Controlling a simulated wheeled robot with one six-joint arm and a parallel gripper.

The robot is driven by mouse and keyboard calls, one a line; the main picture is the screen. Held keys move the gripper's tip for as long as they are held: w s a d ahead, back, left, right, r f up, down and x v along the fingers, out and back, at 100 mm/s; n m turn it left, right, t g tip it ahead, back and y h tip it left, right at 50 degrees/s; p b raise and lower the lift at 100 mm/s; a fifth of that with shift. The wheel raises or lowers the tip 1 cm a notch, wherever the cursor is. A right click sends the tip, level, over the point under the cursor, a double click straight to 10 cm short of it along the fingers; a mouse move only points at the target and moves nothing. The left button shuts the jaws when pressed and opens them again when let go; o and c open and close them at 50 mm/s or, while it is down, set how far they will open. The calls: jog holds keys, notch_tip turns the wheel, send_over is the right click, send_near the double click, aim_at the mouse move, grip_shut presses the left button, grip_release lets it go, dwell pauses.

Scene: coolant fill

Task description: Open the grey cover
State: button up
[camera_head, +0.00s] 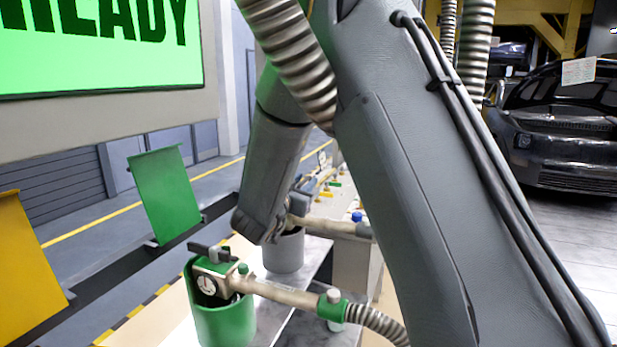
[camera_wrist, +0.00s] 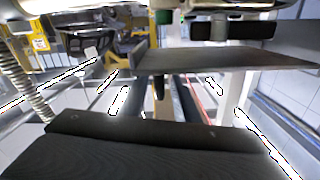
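I cannot make out the grey cover with certainty. In the wrist view a flat dark grey plate (camera_wrist: 225,61) lies across the upper middle and may be it. A broad, dark grey, ribbed slab fills the bottom of that view; I cannot tell what it is. In the head view my forearm reaches down to a grey holder (camera_head: 284,254) and hides the rail behind it. My gripper's fingers are not distinguishable in either view, so I cannot tell whether they touch anything. A black block shows at the top right of the wrist view.
A green cover (camera_head: 165,194) and a yellow cover (camera_head: 22,268) stand tilted up along a dark rail. A green holder (camera_head: 223,322) with a gauged nozzle (camera_head: 208,284) stands in front. A screen (camera_head: 100,45) hangs upper left. A dark car (camera_head: 563,135) stands at right.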

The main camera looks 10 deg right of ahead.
aim_at(309, 176)
jog(key=shift+p+x, duration=0.45)
jog(key=shift+x, duration=1.3)
grip_shut()
